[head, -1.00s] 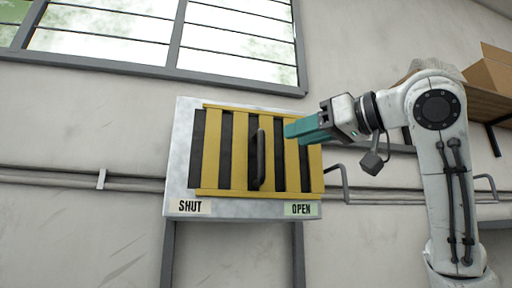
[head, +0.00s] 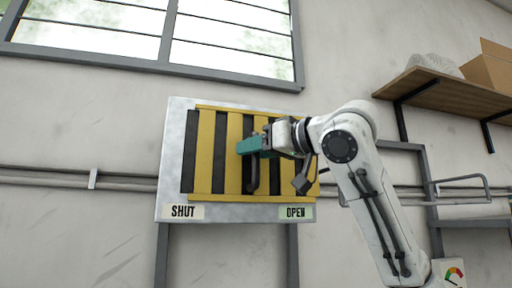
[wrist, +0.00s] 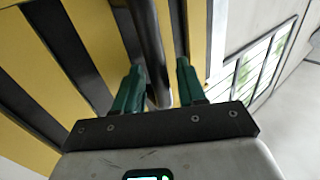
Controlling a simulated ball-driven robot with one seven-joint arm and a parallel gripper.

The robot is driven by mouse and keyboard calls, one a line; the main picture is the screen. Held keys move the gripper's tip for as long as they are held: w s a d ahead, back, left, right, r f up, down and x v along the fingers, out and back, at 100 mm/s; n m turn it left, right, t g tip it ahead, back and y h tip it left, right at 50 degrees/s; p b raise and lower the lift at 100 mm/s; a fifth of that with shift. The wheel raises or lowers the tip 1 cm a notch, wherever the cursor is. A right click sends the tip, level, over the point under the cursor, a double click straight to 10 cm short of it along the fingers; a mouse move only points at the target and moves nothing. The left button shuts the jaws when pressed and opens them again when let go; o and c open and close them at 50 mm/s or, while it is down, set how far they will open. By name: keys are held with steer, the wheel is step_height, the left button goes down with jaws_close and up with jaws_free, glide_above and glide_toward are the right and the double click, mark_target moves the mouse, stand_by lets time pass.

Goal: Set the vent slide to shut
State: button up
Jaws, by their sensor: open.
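The vent slide (head: 205,150) is a yellow slatted plate on a pale metal panel (head: 175,120) on the wall. Dark gaps show between its slats, and it sits toward the OPEN label (head: 296,212), away from the SHUT label (head: 183,211). Its upright dark handle (head: 253,183) is partly hidden by my gripper in the head view. My gripper (head: 242,147) has teal fingers and is at the handle's upper part. In the wrist view the handle (wrist: 148,40) runs between the two open fingers (wrist: 158,85); contact with either finger is not clear.
A barred window (head: 150,35) is above the panel. Pipes (head: 60,177) run along the wall. A shelf (head: 450,85) with a cardboard box (head: 490,68) is at the right.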

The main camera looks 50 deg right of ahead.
steer(key=shift+c, duration=0.4)
jaws_close()
